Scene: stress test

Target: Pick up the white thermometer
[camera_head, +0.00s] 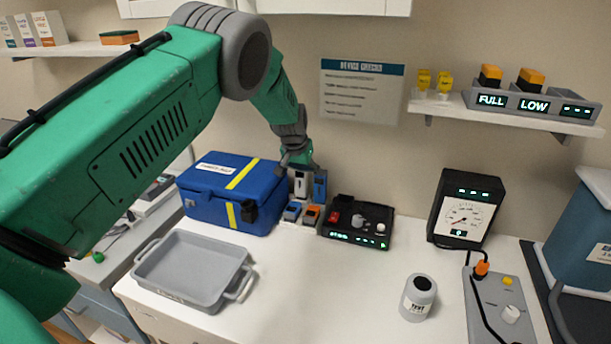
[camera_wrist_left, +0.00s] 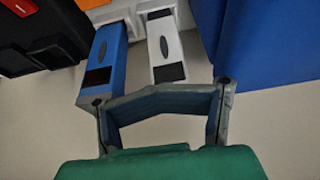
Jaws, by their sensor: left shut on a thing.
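The white thermometer (camera_head: 300,186) stands upright in a small holder on the counter, beside the blue one (camera_head: 320,186). My left gripper (camera_head: 298,168) reaches down to it from above and is shut on its upper end. In the left wrist view the white thermometer (camera_wrist_left: 164,46) is in front of the gripper (camera_wrist_left: 162,100), with the blue thermometer (camera_wrist_left: 103,60) close to its left. The exact contact of the fingertips is hard to see. My right gripper is not in view.
A blue case (camera_head: 215,205) stands close left of the holder, and a black device with knobs (camera_head: 358,224) close right. A grey tray (camera_head: 178,298), a small jar (camera_head: 418,298) and a dial gauge (camera_head: 466,212) are on the counter. The front middle is clear.

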